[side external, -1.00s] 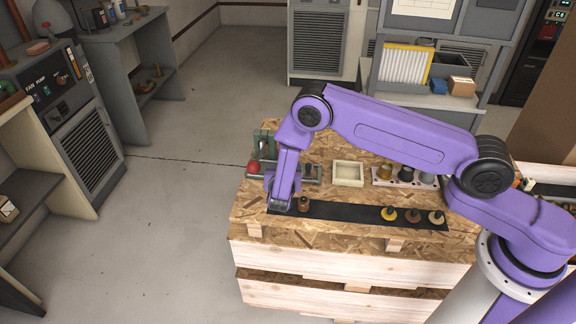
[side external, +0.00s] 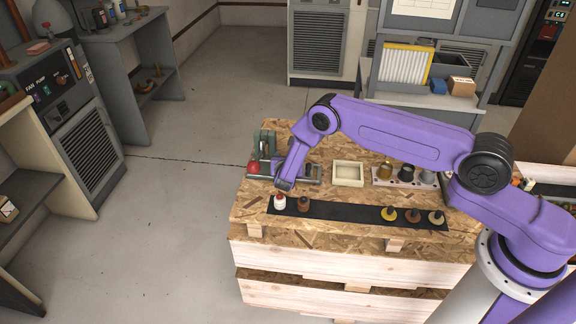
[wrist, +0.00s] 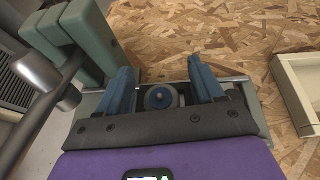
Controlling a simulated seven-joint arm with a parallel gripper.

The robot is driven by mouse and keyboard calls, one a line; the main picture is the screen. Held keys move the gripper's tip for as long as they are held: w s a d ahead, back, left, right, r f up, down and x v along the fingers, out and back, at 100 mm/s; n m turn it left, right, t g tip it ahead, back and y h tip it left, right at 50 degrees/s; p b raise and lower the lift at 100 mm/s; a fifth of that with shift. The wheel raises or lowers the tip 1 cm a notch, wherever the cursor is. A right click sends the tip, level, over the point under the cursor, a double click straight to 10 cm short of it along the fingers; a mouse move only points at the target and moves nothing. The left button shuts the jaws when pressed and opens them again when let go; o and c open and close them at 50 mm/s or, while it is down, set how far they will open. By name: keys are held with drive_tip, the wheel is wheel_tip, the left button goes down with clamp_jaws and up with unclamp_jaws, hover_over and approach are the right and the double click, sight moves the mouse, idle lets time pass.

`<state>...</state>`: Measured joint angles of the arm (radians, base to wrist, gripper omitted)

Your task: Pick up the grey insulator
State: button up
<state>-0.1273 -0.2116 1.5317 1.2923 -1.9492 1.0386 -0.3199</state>
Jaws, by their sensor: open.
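In the wrist view, a grey round piece (wrist: 161,97) with a pale centre sits on a grey metal fixture (wrist: 90,103). It looks like the grey insulator, seen from above. My gripper (wrist: 161,75) is open, with one blue finger on each side of the piece and gaps between; its height above it is unclear. In the side view, my gripper (side external: 284,185) is over the fixture (side external: 315,180) at the crate's left, and the piece is hidden. Another grey piece (side external: 427,177) stands in the pale rack at the right.
A green clamp (wrist: 82,35) and a red ball (side external: 253,168) stand left of my gripper.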

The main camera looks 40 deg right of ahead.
drive_tip(key=shift+w, duration=0.1)
drive_tip(key=c, duration=1.2)
drive_tip(key=shift+o, duration=0.2)
drive_tip(key=shift+r, duration=0.15)
